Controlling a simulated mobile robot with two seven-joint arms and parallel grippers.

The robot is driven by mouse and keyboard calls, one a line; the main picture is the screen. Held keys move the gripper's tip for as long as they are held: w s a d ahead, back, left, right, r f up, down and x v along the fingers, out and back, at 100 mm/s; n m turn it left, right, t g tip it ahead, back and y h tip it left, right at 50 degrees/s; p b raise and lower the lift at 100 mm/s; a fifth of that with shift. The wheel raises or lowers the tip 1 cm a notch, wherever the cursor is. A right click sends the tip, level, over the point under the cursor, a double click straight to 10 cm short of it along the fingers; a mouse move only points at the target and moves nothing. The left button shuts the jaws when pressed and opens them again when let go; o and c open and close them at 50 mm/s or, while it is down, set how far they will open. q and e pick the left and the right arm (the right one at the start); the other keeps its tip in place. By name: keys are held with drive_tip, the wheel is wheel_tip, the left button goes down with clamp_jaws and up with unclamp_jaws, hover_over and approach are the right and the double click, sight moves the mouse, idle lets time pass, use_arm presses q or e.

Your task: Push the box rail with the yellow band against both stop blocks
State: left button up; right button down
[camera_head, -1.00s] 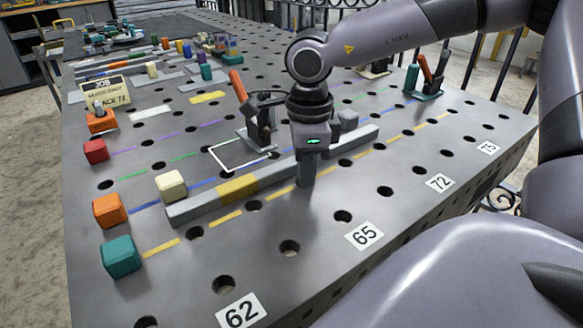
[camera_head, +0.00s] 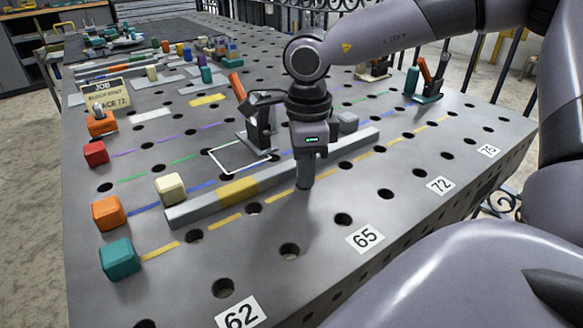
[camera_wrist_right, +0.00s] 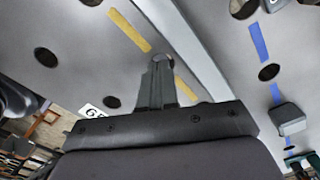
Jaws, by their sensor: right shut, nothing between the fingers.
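The long grey box rail (camera_head: 335,149) with a yellow band (camera_head: 238,190) lies slantwise on the table, between the blue and yellow dashed lines. A cream block (camera_head: 170,187) stands just behind its left end; I cannot tell if they touch. A grey block (camera_head: 348,122) stands behind its right part; the wrist view shows this block (camera_wrist_right: 287,118) apart from the rail (camera_wrist_right: 190,45). I take these two for the stop blocks. My right gripper (camera_head: 305,184) is shut and empty, pointing down on the near side of the rail, close to it; contact is unclear. My left gripper is out of view.
A clamp with an orange handle (camera_head: 238,84) stands behind the rail's middle. Orange (camera_head: 109,212), teal (camera_head: 119,258) and red (camera_head: 95,152) cubes line the left edge. The table in front, with holes and number labels (camera_head: 365,237), is free.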

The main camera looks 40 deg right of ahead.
sight(289, 161)
drive_tip(key=shift+w+d, duration=0.15)
drive_tip(key=shift+w, duration=0.9)
drive_tip(key=shift+w+d, duration=0.1)
drive_tip(key=shift+w, duration=1.25)
drive_tip(key=shift+s+b, duration=0.1)
drive_tip(key=shift+b, duration=0.25)
drive_tip(key=shift+s+a, duration=0.1)
drive_tip(key=shift+s, duration=0.75)
drive_tip(key=shift+s+b, duration=0.3)
